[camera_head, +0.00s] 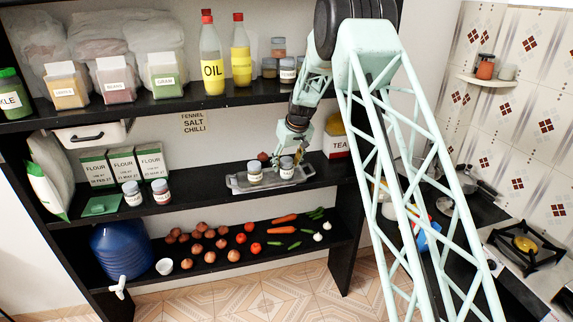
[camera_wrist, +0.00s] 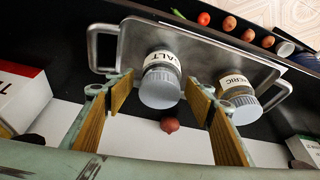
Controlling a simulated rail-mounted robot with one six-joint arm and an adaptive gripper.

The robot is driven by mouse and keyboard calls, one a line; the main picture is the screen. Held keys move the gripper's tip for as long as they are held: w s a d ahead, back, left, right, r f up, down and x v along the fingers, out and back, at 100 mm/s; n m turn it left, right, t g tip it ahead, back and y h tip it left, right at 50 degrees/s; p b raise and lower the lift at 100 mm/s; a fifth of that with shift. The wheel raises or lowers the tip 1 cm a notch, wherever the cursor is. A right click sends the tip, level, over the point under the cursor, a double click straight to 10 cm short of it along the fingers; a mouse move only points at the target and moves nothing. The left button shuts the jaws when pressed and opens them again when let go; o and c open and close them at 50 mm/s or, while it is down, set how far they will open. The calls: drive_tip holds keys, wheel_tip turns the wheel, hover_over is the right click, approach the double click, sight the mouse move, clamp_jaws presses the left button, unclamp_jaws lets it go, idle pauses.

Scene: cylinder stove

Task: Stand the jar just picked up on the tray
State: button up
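The metal tray (camera_head: 237,183) lies on the middle shelf, and its rim also shows in the wrist view (camera_wrist: 125,62). Two jars with grey lids stand upright on it. The jar labelled SALT (camera_wrist: 162,82) is the right one in the head view (camera_head: 286,169). The jar with a label ending in ERIC (camera_wrist: 240,98) is the left one in the head view (camera_head: 254,173). My gripper (camera_wrist: 158,92) is open, with a finger on each side of the SALT jar and visible gaps to it. It also shows in the head view (camera_head: 297,155), just behind that jar.
A small reddish-brown round thing (camera_wrist: 170,125) lies behind the tray. A TEA box (camera_head: 336,143) stands to the right. Flour boxes (camera_head: 124,165) and two more jars (camera_head: 146,192) stand to the left. The upper shelf (camera_head: 200,103) is above my gripper.

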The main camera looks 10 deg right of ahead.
sight(287, 160)
drive_tip(key=shift+r, duration=0.2)
drive_tip(key=shift+s+r, duration=0.2)
drive_tip(key=shift+r, duration=0.3)
drive_tip(key=shift+v, duration=0.85)
drive_tip(key=s+d+b, duration=0.1)
drive_tip(key=s+d, duration=0.2)
drive_tip(key=s, duration=0.8)
drive_tip(key=shift+s+b, duration=0.3)
drive_tip(key=shift+s, duration=0.1)
drive_tip(key=shift+r, duration=0.15)
